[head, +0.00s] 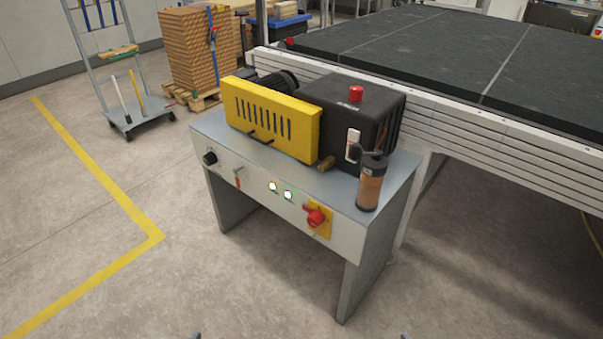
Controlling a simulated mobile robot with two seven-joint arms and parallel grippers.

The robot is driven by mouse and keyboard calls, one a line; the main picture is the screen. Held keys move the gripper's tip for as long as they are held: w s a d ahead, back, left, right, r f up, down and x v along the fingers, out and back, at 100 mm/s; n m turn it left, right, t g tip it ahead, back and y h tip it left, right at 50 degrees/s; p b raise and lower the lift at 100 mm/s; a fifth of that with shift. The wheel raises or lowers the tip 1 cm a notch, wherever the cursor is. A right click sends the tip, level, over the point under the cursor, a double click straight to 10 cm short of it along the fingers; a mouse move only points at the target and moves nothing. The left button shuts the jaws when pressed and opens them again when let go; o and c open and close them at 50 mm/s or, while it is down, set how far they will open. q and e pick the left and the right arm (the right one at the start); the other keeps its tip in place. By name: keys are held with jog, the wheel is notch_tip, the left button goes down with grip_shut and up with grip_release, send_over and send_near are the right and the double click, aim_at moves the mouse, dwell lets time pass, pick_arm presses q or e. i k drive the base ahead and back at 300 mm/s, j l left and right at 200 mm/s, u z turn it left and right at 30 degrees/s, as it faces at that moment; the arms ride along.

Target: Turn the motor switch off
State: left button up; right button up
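A grey machine stand (270,172) stands in the middle of the head view. On its front panel are a black knob (210,158), a small red lever (238,177), two lit round indicators (280,191) and a red rotary switch (316,217) on a yellow plate. A white switch (353,143) is on the side of the black housing (362,105). No readable label shows which one is the motor switch. Small dark tips, perhaps of my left gripper (196,336) and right gripper (405,336), show at the bottom edge, well apart from the stand.
A yellow slotted guard (272,120), a red button (356,93) and a brown-filled container (371,182) are on top of the stand. A long conveyor (430,55) runs behind. A cart (135,116) and stacked boards (197,53) are at the back left. Floor in front is clear.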

aim_at(315, 217)
jog(key=z, duration=0.45)
jog(key=i+j+z, duration=0.1)
jog(key=j+z, duration=0.25)
jog(key=i+j+z, duration=0.1)
jog(key=j+z, duration=0.2)
jog(key=j, duration=0.2)
jog(key=j+z, duration=0.25)
jog(key=j, duration=1.9)
jog(key=i+z, duration=0.05)
